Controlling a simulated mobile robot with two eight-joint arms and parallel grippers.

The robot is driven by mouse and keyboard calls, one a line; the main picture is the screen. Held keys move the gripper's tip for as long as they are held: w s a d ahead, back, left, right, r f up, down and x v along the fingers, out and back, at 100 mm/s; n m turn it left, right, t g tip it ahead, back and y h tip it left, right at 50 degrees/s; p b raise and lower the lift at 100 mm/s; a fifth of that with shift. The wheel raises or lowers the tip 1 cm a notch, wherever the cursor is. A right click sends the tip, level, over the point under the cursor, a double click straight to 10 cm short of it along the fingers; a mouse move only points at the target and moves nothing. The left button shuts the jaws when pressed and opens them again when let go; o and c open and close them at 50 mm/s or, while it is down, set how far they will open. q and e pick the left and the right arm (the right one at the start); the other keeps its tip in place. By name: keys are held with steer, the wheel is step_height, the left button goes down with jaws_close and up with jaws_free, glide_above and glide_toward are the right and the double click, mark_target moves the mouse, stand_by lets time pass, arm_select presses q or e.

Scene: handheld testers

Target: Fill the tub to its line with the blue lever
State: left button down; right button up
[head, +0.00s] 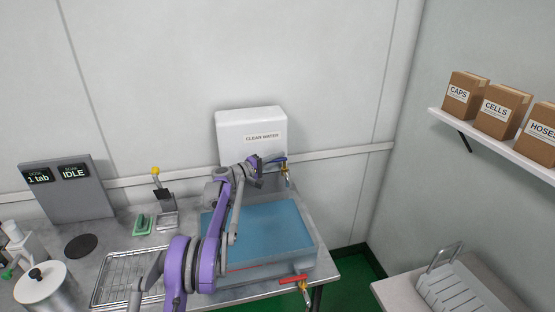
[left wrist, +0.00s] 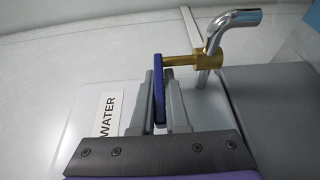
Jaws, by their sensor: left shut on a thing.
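The blue lever (left wrist: 158,92) sits on a brass tap (left wrist: 180,62) with a bent chrome spout in the left wrist view. My left gripper (left wrist: 160,88) is shut on this lever, one finger on each side. In the head view the left gripper (head: 262,161) is at the tap in front of the white water tank (head: 252,122), and partly hides the lever (head: 277,159). The clear tub (head: 268,273) stands below, holding bluish water (head: 265,228). A red line (head: 240,268) shows low at its front, partly behind my arm. I cannot tell whether water is running.
A red lever (head: 293,280) sits on a second brass tap at the tub's front right. A wire rack (head: 122,278), a metal pot (head: 45,288) and a grey display panel (head: 68,190) reading "IDLE" stand left. Boxes (head: 465,93) are on the right shelf.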

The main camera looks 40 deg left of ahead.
arm_select(q)
steer(key=shift+d+n+y, duration=0.1)
steer(key=shift+n+y, duration=0.2)
steer(key=shift+y, duration=0.2)
steer(key=shift+s+d+n+t+y, duration=0.15)
steer(key=shift+n+y, duration=0.25)
steer(key=shift+y, duration=0.2)
steer(key=shift+s+d+n+t+y, duration=0.15)
steer(key=shift+n+y, duration=0.25)
steer(key=shift+y, duration=0.2)
steer(key=shift+n+y, duration=0.7)
steer(key=shift+y, duration=0.4)
steer(key=n+y+p, duration=0.1)
steer(key=y, duration=0.1)
steer(key=shift+s+d+r+n+y+p, duration=0.1)
steer(key=shift+s+r+n+y+p, duration=0.1)
steer(key=shift+n+y+p, duration=0.2)
steer(key=shift+f+n+y+p, duration=0.2)
steer(key=shift+n+y+p, duration=0.3)
steer(key=shift+y+p, duration=0.25)
steer(key=c, duration=0.9)
jaws_free()
steer(key=shift+s, duration=0.1)
steer(key=v, duration=0.3)
steer(key=b+v, duration=0.1)
steer(key=v, duration=0.6)
steer(key=shift+s+d+r, duration=0.2)
steer(key=shift+s+r, duration=0.1)
steer(key=shift+s, duration=0.1)
